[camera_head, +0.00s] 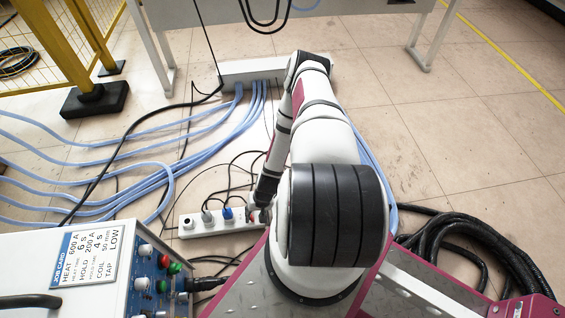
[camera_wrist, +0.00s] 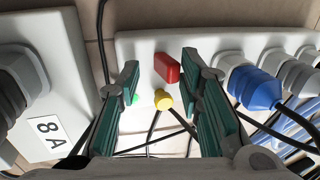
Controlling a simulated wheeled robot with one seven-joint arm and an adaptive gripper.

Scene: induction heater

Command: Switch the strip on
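The white power strip (camera_head: 190,228) lies on the floor left of my arm in the head view. In the wrist view the strip (camera_wrist: 140,46) spans the top, with a red rocker switch (camera_wrist: 167,68) near its left end. A blue plug (camera_wrist: 254,88) and grey plugs sit in its sockets to the right. My gripper (camera_wrist: 160,64) is open, its two fingers on either side of the red switch in the picture, with nothing held. I cannot tell whether a finger touches the strip. In the head view my gripper (camera_head: 257,212) is at the strip's right end, partly hidden by my arm.
A white box marked 8 A (camera_wrist: 48,128) with a grey plug stands close left in the wrist view. A small yellow round part (camera_wrist: 163,99) and a green spot (camera_wrist: 135,99) show between the fingers. A heater cabinet (camera_head: 95,275) stands front left. Black cables (camera_head: 465,240) coil at right.

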